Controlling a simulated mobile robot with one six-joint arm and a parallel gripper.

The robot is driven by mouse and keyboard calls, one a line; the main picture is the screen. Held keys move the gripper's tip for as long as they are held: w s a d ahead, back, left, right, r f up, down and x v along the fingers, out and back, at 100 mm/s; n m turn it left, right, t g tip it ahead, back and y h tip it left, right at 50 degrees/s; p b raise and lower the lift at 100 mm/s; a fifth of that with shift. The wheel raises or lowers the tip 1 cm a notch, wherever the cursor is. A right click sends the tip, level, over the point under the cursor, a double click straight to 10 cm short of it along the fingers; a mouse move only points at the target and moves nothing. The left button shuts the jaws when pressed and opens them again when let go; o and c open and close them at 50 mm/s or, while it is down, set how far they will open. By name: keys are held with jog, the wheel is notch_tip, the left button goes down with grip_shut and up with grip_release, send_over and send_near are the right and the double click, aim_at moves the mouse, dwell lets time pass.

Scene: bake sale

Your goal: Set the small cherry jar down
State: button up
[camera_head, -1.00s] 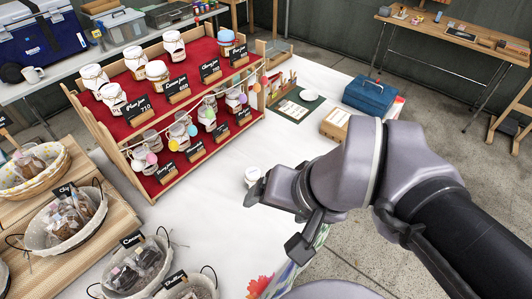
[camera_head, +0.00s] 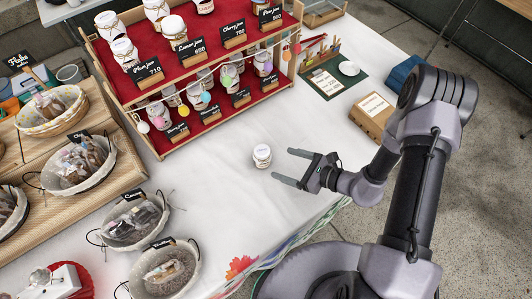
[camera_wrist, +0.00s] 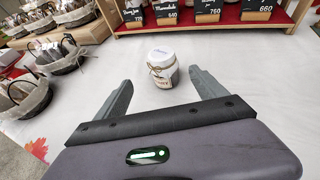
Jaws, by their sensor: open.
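A small jar (camera_head: 262,156) with a white lid and a label stands upright on the white tablecloth, in front of the jam rack. It also shows in the wrist view (camera_wrist: 162,68), with a tie around its neck and dark contents low down. Its label is too small to read for certain. My gripper (camera_head: 288,168) is open and empty, just right of the jar in the head view. In the wrist view the jar stands ahead of and between the two spread fingers, apart from both.
The red two-tier jam rack (camera_head: 190,75) stands behind the jar, with jars and black price signs. Lined baskets (camera_head: 134,222) stand at the left. A cardboard box (camera_head: 372,115) and a green board (camera_head: 333,76) lie at the right. White cloth around the jar is clear.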

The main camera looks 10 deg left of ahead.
aim_at(268, 159)
jog(key=b+x, duration=0.1)
jog(key=x, duration=0.4)
jog(key=shift+a+f, duration=0.2)
jog(key=shift+a, duration=0.05)
jog(key=x, duration=0.2)
jog(key=b+x, duration=0.2)
jog(key=x, duration=0.1)
jog(key=shift+w+f, duration=0.4)
jog(key=shift+w, duration=0.05)
grip_shut()
jog(key=shift+r, duration=0.15)
